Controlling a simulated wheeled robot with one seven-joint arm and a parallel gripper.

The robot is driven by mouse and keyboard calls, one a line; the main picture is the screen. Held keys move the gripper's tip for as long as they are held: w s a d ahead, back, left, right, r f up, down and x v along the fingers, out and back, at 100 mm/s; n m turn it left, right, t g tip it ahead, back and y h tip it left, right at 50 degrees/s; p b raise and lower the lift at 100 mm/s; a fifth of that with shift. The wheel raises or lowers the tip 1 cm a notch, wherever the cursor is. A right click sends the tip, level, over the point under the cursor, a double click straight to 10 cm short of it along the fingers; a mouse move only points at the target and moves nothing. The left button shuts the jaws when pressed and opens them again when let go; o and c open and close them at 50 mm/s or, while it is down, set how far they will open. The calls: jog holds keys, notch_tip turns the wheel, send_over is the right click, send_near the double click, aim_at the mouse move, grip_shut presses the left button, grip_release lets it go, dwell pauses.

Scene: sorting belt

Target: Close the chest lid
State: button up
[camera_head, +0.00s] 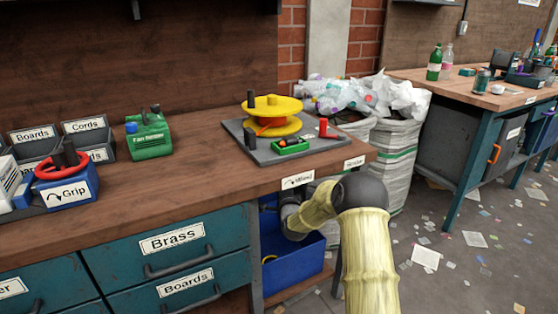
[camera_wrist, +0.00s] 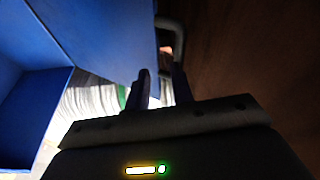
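The blue chest (camera_head: 293,266) stands under the workbench, right of the drawers. Its front and part of its dark inside show in the head view, so it looks open. In the wrist view a blue wall (camera_wrist: 38,110) shows at the left. A large tilted blue panel (camera_wrist: 112,38), apparently the lid, reaches down toward my fingers. My gripper (camera_wrist: 161,84) has its two dark fingers apart, with a gap and nothing clearly held between them. The left fingertip is close to the panel's lower edge; I cannot tell whether they touch. In the head view the bench top and my wrist hide the fingers.
The workbench top (camera_head: 190,195) overhangs the chest. Teal drawers (camera_head: 180,262) close off its left side. White sacks (camera_head: 392,150) stand behind at the right. On the bench are a yellow reel (camera_head: 271,106) and a green box (camera_head: 149,137). The floor at the right is littered but open.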

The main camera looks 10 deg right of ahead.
jog(key=m+t, duration=0.1)
jog(key=w+r+m+t+h, duration=0.1)
jog(key=m, duration=0.2)
jog(key=shift+w+a+r+t+h, duration=0.25)
jog(key=shift+r+t+h, duration=0.05)
jog(key=shift+r+t, duration=0.1)
jog(key=shift+b+x, duration=1)
jog(key=shift+x, duration=2.7)
jog(key=shift+f, duration=0.1)
grip_shut()
